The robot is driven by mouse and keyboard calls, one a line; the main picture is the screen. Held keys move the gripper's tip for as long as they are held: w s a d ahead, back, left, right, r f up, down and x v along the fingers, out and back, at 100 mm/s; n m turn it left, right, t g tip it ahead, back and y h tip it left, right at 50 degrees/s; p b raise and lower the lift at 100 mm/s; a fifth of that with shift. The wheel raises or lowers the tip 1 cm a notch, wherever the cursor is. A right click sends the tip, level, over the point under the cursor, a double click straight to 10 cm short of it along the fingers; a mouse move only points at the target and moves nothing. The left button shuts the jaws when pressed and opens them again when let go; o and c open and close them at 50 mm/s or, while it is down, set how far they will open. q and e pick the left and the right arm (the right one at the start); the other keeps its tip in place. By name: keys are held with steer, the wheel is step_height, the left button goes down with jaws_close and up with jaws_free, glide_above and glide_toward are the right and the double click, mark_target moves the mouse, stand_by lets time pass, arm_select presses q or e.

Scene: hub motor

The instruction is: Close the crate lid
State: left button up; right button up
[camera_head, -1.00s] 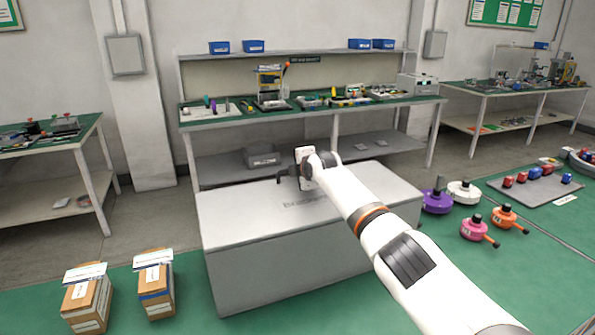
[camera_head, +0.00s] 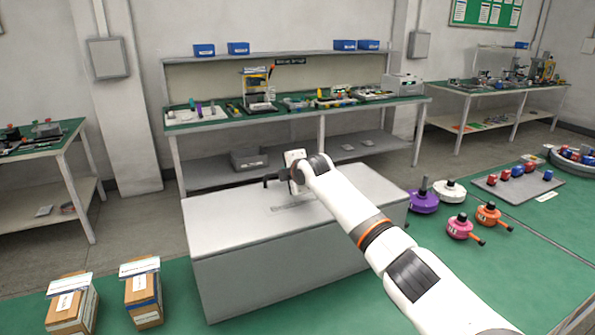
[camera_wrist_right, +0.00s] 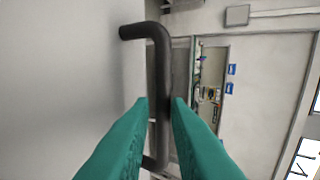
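My right gripper (camera_head: 281,178) is at the lid's far edge, at the dark bent handle (camera_head: 268,181). My left gripper is not in view.
A workbench (camera_head: 290,118) with parts stands close behind the crate. Purple, white, pink and orange hub motors (camera_head: 424,202) stand right of the crate, near a grey mat (camera_head: 520,188) with coloured parts.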

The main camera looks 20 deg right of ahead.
steer(key=b+v, duration=0.1)
steer(key=v, duration=0.7)
steer(key=shift+s+r, duration=0.25)
steer(key=shift+s, duration=0.1)
steer(key=shift+r, duration=0.1)
